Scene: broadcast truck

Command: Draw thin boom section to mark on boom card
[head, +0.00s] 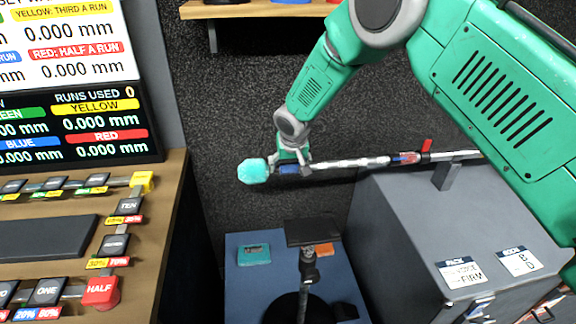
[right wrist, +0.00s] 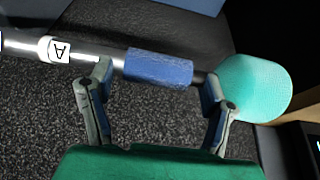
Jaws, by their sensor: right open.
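The boom pole (head: 350,163) lies nearly level across the head view, with a turquoise foam head (head: 252,171) at its left end and a blue grip (head: 289,169) beside it. In the right wrist view a white band (right wrist: 58,50) marked A sits on the silver pole, left of the blue sleeve (right wrist: 158,68). My right gripper (head: 292,165) is open at the foam end. Its fingers stand apart on either side of the blue sleeve; contact is unclear. A small card (head: 519,261), seemingly headed BOOM, shows B and D. My left gripper is not in view.
A grey cabinet (head: 400,230) stands under the pole's right part, with a dark bracket (head: 447,175) and a PACK card (head: 463,271). A blue surface (head: 240,290) carries a dark stand (head: 313,232). A wooden desk (head: 150,250) with labelled keys and a display are left.

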